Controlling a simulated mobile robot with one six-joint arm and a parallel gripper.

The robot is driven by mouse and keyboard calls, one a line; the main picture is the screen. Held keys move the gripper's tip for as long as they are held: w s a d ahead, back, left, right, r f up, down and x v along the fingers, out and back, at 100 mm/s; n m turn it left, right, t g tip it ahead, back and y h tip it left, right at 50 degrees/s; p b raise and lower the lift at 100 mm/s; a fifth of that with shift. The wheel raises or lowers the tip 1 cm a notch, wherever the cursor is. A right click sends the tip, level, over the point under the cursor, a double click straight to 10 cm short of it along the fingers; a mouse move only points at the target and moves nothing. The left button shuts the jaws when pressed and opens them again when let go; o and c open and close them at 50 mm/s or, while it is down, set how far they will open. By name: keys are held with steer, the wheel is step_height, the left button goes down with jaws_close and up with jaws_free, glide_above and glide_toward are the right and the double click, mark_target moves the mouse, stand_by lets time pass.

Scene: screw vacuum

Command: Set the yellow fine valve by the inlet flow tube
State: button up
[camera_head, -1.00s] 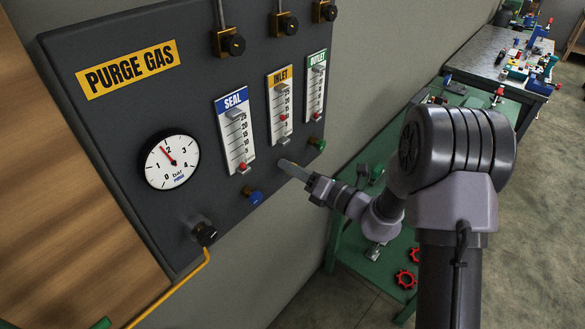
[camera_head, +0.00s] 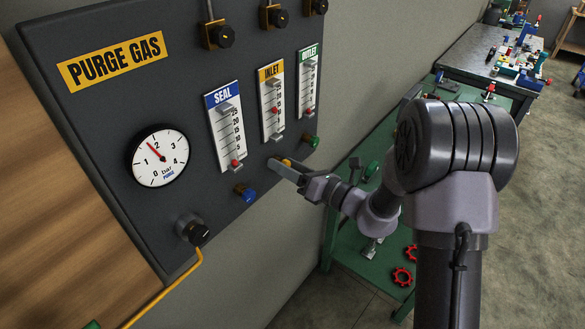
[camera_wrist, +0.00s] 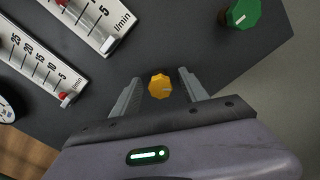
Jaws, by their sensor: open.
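The yellow fine valve (camera_head: 287,162) is a small knob on the dark panel below the inlet flow tube (camera_head: 272,108). In the wrist view the yellow valve (camera_wrist: 160,87) sits between the two fingers of my gripper (camera_wrist: 158,85), with a gap on each side. My gripper (camera_head: 283,170) is open and partly hides the valve in the head view. The inlet tube has a yellow label and a red float partway up its scale. Its lower end also shows in the wrist view (camera_wrist: 98,22).
The blue knob (camera_head: 245,193) under the seal tube (camera_head: 226,128) is left of my gripper. The green knob (camera_head: 310,140) under the outlet tube (camera_head: 308,80) is to the right. A pressure gauge (camera_head: 160,158) is at the panel's left. A green bench (camera_head: 345,250) stands below right.

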steer(key=p+v, duration=0.1)
steer(key=v, duration=1.6)
steer(key=shift+s+d, duration=0.1)
steer(key=shift+d, duration=0.05)
steer(key=s+a+r+n+g+h+b, duration=0.1)
steer(key=s+a+n+g+h+b, duration=0.1)
steer(key=s+a+n+g, duration=0.5)
steer(key=s+a+n+g+h+b, duration=0.2)
steer(key=s+a+n+g, duration=0.1)
steer(key=s+n, duration=0.7)
steer(key=s+d+r+n+t+h+b, duration=0.2)
steer(key=s+d+n+t+h, duration=0.1)
steer(key=d+n+h, duration=0.5)
steer(key=n+t, duration=0.1)
steer(key=n, duration=0.1)
steer(key=shift+s+d+r+n+t, duration=0.2)
steer(key=shift+s+d+n+t, duration=0.1)
steer(key=shift+d+t, duration=0.1)
